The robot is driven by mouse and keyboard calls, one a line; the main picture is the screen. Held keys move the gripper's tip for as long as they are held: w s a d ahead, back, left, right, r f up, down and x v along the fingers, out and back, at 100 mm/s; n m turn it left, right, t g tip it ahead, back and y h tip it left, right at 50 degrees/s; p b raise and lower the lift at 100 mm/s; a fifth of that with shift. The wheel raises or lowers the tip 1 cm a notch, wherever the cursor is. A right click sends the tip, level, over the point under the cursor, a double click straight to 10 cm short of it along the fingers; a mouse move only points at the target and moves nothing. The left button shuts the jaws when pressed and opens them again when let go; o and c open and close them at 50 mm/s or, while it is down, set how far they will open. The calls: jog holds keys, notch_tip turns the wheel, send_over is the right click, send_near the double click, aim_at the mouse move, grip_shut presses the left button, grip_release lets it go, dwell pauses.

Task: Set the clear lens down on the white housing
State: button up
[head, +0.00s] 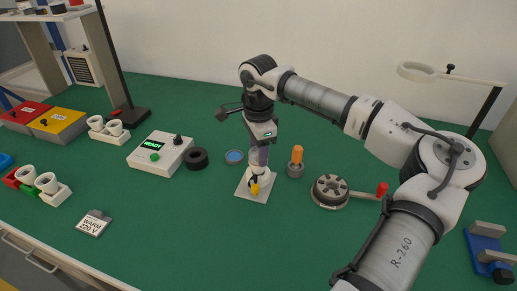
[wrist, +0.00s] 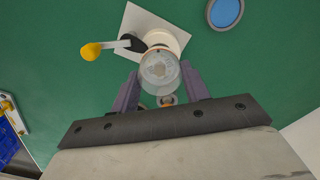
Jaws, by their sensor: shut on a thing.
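The clear lens (wrist: 159,72) is a translucent round piece between the two purple-grey fingers of my gripper (wrist: 161,86) in the wrist view. My gripper (head: 260,160) is shut on it, above a white base plate (head: 243,191) in the head view; the lens is hard to make out there. The white housing (wrist: 178,38) is a round white part on that plate, just beyond the lens in the wrist view and partly hidden by it. A lever with a yellow knob (wrist: 91,52) is beside the housing. I cannot tell whether lens and housing touch.
A blue disc in a dark ring (head: 235,157) and an orange-handled tool in a grey holder (head: 296,163) stand close by. A rotary fixture with a red knob (head: 331,190) is at right. A black ring (head: 196,158) and a "READY" box (head: 155,152) are left.

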jog(key=o, duration=1)
notch_tip(320, 180, up, 14)
jog(key=b, duration=0.1)
jog(key=shift+f, duration=0.1)
